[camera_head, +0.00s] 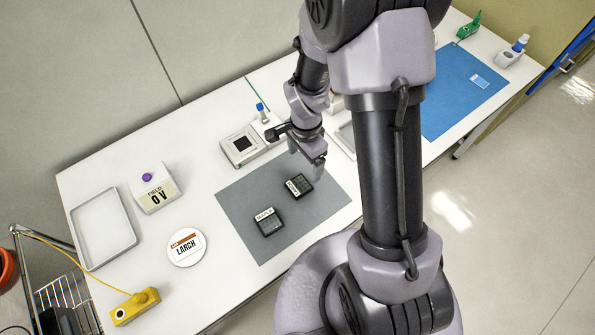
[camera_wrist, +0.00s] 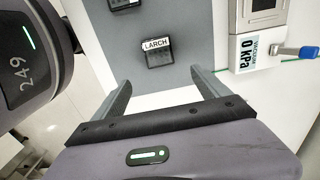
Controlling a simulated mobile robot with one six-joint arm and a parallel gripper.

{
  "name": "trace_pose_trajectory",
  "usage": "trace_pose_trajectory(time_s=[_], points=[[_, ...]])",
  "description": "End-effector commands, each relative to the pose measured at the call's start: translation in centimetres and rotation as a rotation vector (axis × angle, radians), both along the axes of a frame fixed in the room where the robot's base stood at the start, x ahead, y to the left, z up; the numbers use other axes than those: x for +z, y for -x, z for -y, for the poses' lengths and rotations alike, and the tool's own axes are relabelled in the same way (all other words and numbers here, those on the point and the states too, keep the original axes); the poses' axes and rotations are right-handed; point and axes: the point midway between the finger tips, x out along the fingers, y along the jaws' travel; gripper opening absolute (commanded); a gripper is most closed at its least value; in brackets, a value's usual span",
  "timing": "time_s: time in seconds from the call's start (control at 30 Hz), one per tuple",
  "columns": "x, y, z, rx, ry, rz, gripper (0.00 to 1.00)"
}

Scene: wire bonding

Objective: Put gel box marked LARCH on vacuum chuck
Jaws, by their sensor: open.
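The gel box marked LARCH (camera_wrist: 158,56) is a small dark box with a white label, lying on the grey mat in the wrist view. In the head view it appears to be the box (camera_head: 301,188) nearer my gripper (camera_head: 318,168). My gripper, also in the wrist view (camera_wrist: 160,82), is open and empty, its fingers apart on the near side of the box, not around it. The vacuum chuck (camera_head: 240,148) is a pale block with a dark square, left of my gripper. Its edge and the display reading 0 kPa (camera_wrist: 250,50) show in the wrist view.
A second dark gel box (camera_head: 268,225) lies on the grey mat (camera_head: 240,195). A blue-topped valve (camera_head: 261,108) stands by the chuck. A LARCH card (camera_head: 186,245) lies on a white disc. A 0 V meter (camera_head: 155,190), an empty tray (camera_head: 83,240) and a yellow device (camera_head: 133,306) stand left.

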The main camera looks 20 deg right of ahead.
Motion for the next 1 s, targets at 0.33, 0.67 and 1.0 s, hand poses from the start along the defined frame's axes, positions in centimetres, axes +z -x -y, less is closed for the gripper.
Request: trace_pose_trajectory(time_s=[0.33,0.67,1.0], points=[[-6.3,0.0,0.0,0.001,0.0,0.0,0.85],[-11.3,0.1,0.1,0.001,0.0,0.0,0.85],[-11.1,0.0,0.1,0.001,0.0,0.001,0.48]])
